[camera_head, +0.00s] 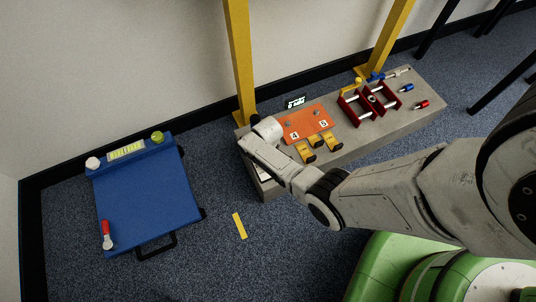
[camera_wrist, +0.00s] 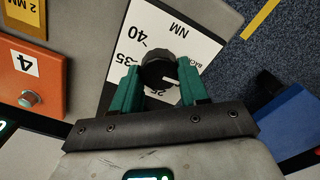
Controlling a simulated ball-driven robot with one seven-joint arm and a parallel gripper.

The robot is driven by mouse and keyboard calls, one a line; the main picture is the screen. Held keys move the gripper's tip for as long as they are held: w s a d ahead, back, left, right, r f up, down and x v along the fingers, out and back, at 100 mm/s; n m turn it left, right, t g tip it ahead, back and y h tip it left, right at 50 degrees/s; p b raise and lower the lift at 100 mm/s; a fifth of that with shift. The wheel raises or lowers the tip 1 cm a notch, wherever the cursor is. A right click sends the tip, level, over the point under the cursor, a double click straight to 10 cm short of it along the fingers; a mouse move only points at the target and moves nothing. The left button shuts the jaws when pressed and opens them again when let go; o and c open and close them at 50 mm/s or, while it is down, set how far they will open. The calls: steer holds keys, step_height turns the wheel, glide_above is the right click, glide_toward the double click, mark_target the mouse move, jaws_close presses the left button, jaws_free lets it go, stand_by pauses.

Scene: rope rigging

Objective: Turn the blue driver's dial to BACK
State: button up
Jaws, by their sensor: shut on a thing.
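A black round dial (camera_wrist: 157,66) sits on a white plate (camera_wrist: 130,28) marked 35, 40, NM and a partly covered word starting BAC. The dial's white pointer line runs toward the right, roughly at the BAC lettering; I cannot tell if it lines up exactly. My gripper (camera_wrist: 159,72) has its green fingers on both sides of the dial and is shut on it. In the head view my arm's end hides the dial, over the left end of the grey bench (camera_head: 405,118). Two small blue items, a tool (camera_head: 376,76) and a blue piece (camera_head: 406,88), lie on the bench's far right.
An orange panel (camera_head: 305,120) marked 4 and 5 and yellow blocks (camera_head: 333,141) stand near my wrist. A red frame (camera_head: 350,107) stands farther right. A yellow post (camera_head: 240,60) rises behind.

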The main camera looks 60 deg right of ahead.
steer(key=n, duration=0.5)
steer(key=shift+p, duration=0.4)
steer(key=shift+n, duration=0.3)
steer(key=o, duration=1.1)
steer(key=shift+c, duration=0.2)
step_height(320, 180, up, 11)
steer(key=p, duration=0.6)
steer(key=shift+f, duration=0.1)
